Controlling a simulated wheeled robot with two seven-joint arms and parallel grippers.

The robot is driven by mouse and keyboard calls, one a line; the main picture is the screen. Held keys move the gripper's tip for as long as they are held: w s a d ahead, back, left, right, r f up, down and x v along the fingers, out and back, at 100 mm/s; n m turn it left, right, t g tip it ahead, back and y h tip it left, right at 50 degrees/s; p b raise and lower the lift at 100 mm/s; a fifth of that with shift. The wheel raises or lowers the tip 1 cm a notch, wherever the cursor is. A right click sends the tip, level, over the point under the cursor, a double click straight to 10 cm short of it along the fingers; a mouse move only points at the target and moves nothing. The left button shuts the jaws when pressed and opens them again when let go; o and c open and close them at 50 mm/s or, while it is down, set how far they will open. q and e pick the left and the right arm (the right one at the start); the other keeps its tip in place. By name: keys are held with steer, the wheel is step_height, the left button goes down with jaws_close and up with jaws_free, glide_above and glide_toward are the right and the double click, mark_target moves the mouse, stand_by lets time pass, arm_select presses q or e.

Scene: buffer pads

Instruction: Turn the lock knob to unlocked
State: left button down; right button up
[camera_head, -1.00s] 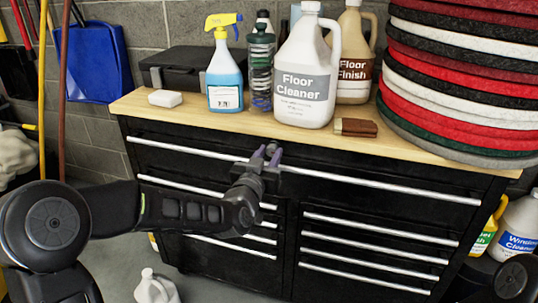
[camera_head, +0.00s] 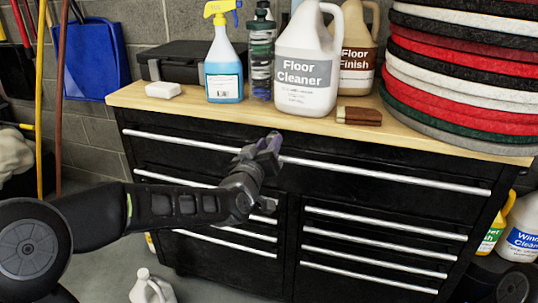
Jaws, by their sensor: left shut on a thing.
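My left gripper (camera_head: 268,142) is at the upper middle of the black tool cabinet's front, just under the wooden top and around the top drawer's silver handle height. Its purple-grey fingers are shut on the lock knob. The fingers cover the knob, so I cannot see which way it points. The black cabinet (camera_head: 370,162) has a wide top drawer and two columns of drawers below, all looking closed. My right gripper is not in view.
On the wooden top (camera_head: 215,114) stand a white floor cleaner jug (camera_head: 305,85), a blue spray bottle (camera_head: 223,65), a floor finish jug (camera_head: 357,55), a brush (camera_head: 358,116) and stacked round pads (camera_head: 465,70). A white jug (camera_head: 150,288) is on the floor.

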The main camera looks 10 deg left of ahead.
arm_select(q)
steer(key=shift+a+f+n+b, duration=0.1)
steer(key=shift+n+b, duration=3.05)
steer(key=shift+n, duration=0.1)
steer(key=shift+f+n+b, duration=0.1)
steer(key=shift+n+b, duration=3.05)
steer(key=shift+n, duration=0.1)
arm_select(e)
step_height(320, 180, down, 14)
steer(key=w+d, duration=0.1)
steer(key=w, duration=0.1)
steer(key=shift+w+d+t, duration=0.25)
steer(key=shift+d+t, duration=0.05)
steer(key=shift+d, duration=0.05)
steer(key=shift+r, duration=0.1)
arm_select(q)
steer(key=c, duration=1.1)
jaws_free()
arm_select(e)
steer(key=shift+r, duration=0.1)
